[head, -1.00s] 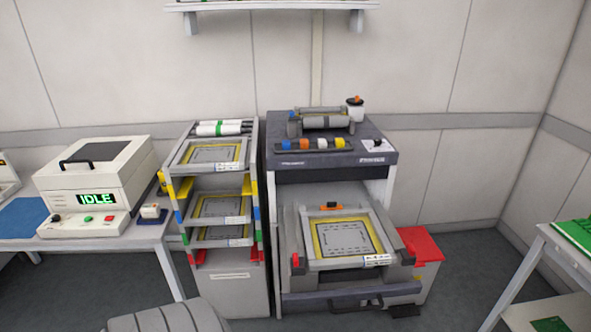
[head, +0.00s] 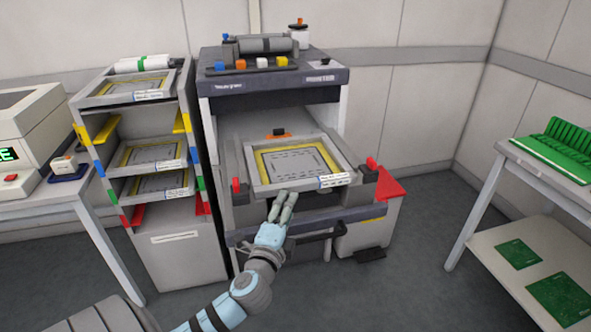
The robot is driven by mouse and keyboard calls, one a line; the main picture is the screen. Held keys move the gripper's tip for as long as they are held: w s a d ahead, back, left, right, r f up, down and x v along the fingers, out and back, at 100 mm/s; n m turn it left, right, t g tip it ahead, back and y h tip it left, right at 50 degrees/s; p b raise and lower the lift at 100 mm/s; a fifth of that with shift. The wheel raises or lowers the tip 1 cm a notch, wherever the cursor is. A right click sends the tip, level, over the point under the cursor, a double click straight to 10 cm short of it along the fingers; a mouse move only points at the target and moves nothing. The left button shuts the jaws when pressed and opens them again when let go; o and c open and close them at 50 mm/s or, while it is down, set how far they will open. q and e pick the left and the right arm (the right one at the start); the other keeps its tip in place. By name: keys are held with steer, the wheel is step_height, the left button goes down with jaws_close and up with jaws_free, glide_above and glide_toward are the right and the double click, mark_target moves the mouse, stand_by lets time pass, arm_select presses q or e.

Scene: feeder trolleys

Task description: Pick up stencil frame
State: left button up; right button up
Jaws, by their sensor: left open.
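A stencil frame (head: 333,183) with a grey rim, yellow border and patterned centre lies in the printer (head: 275,83), on its pulled-out lower part, between two red clamps. More stencil frames sit in the rack to the left: one on top (head: 125,98), one in the middle (head: 150,168) and one below it (head: 160,194). My left gripper (head: 284,200) is open just in front of the near edge of the printer's frame. Its fingers point up toward that edge; I cannot tell whether they touch it. My right gripper is not in view.
The rack (head: 178,255) has coloured side tabs. A red bin (head: 385,188) stands right of the printer. A bench with a cream machine (head: 30,125) is at left. A table with green boards (head: 555,150) is at right, with open floor between.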

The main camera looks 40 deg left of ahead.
mark_target(299, 183)
arm_select(q)
steer(key=x, duration=0.7)
steer(key=b+x, duration=0.1)
steer(key=x, duration=0.2)
steer(key=shift+w+r, duration=0.2)
steer(key=shift+w, duration=0.15)
steer(key=shift+s, duration=0.1)
jaws_close()
steer(key=shift+r, duration=0.1)
